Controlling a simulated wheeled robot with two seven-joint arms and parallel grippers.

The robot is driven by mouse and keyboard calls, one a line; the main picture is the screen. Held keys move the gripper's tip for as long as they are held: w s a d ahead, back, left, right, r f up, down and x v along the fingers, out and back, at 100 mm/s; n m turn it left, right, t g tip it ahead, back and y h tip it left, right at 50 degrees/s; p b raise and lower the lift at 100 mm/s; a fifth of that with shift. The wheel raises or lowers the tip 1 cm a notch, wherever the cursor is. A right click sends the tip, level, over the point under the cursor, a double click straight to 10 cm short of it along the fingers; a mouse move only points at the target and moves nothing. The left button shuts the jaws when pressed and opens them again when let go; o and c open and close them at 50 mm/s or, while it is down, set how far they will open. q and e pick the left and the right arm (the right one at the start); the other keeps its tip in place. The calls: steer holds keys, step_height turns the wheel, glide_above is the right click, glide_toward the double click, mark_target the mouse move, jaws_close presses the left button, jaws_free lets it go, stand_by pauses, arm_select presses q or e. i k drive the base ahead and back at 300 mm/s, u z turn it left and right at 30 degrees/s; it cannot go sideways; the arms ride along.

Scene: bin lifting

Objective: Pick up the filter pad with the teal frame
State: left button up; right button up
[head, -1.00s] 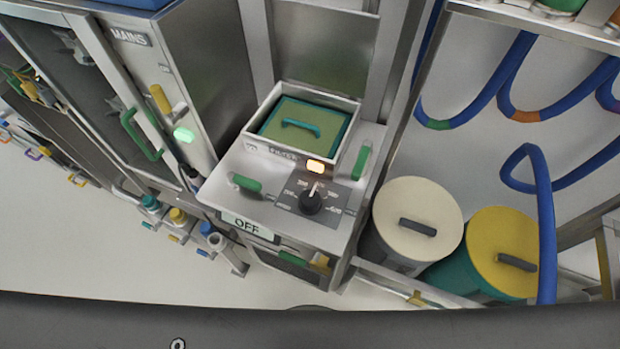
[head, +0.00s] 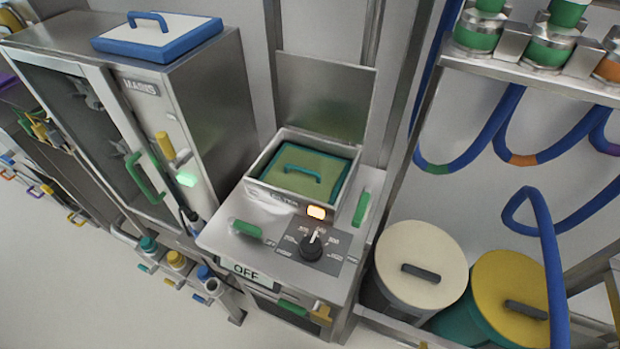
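The filter pad with the teal frame (head: 318,181) lies in the square open-topped filter housing (head: 248,181) on top of the machine in the middle of the head view. Its face is green and a teal handle stands up from it. The housing's lid (head: 325,95) stands open behind it. Another pad, white with a blue frame and blue handle (head: 158,42), lies on top of the cabinet at the upper left. Neither of my grippers shows in the head view.
The machine's top has green handles (head: 248,229), a dark dial (head: 311,246) and a lit amber lamp (head: 316,212). The MAINS cabinet (head: 215,100) stands to its left. Lidded bins (head: 421,255) and blue hoses (head: 545,250) are at the right.

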mark_target(311, 173)
steer(key=u, duration=0.65)
steer(key=k, duration=1.2)
steer(key=z, duration=1.45)
